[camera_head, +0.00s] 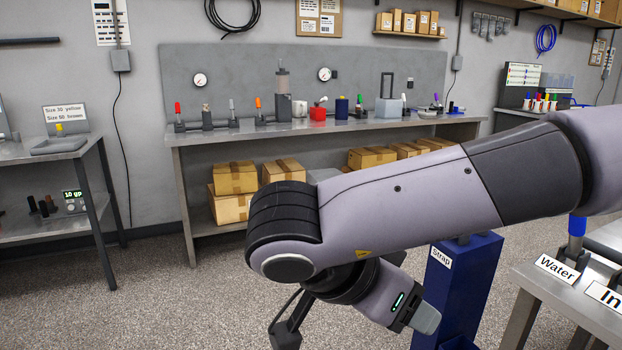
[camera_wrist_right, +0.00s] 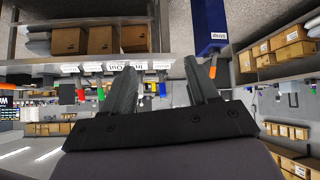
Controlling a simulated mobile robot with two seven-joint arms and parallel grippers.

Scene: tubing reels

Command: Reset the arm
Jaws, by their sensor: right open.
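My right arm comes in from the right across the head view, bent at a large joint near the middle, with its lower links folded back below it. My right gripper (camera_wrist_right: 160,68) shows in the right wrist view with its two grey fingers apart and nothing between them. My left arm and left gripper are not in view.
A long workbench (camera_head: 330,131) with tools stands at the back, boxes beneath. A blue Strap bin (camera_head: 462,290) stands behind my arm, beside a right-hand table (camera_head: 560,305) with Water and In labels. A left table (camera_head: 40,151) holds a sign. Floor between is clear.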

